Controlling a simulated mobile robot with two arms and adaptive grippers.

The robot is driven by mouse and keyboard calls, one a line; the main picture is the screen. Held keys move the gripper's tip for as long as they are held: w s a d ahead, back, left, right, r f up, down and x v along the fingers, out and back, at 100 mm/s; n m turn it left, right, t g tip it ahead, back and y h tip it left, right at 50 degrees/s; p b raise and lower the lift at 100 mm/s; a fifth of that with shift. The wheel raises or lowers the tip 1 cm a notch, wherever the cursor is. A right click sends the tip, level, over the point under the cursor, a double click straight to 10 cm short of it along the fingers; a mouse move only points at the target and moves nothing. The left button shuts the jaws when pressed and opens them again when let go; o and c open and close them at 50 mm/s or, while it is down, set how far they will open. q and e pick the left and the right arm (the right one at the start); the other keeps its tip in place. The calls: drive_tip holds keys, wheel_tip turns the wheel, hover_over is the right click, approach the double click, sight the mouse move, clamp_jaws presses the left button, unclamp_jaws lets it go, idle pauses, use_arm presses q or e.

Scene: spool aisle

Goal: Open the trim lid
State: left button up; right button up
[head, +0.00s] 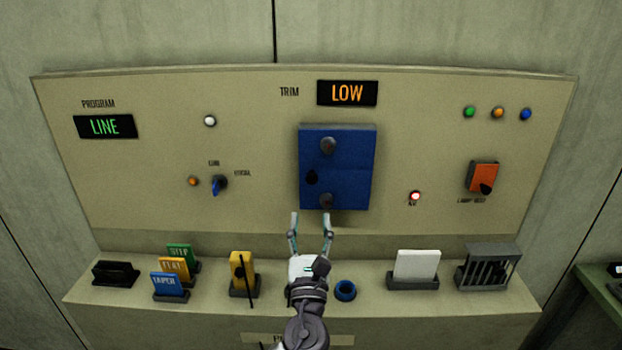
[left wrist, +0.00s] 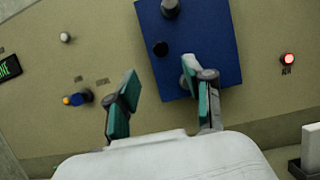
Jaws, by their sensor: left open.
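The trim lid is a blue rectangular cover (head: 350,160) on the beige panel, below the TRIM label and an orange LOW display (head: 347,93). It looks shut. It has a dark round knob (head: 328,145) near its top, a small black knob (head: 311,177) at its left and another dark knob (head: 326,201) at its lower edge. My left gripper (head: 311,216) is open and empty, just below the lower knob in the head view. In the left wrist view, the gripper (left wrist: 160,82) has its right finger in front of the blue lid (left wrist: 215,35), hiding part of it. My right gripper is not in view.
Below the panel, a ledge holds coloured cards (head: 171,285), a yellow block (head: 242,269), a blue ring (head: 345,290), a white card (head: 416,265) and a dark rack (head: 488,267). A lit red lamp (head: 415,196) and an orange switch (head: 481,177) are right of the lid.

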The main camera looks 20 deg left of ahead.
sight(312, 180)
use_arm(q)
drive_tip(key=p+x, duration=0.2)
drive_tip(key=x, duration=0.8)
drive_tip(key=shift+p, duration=0.35)
drive_tip(key=shift+w+a, duration=0.15)
drive_tip(key=shift+w, duration=0.4)
clamp_jaws()
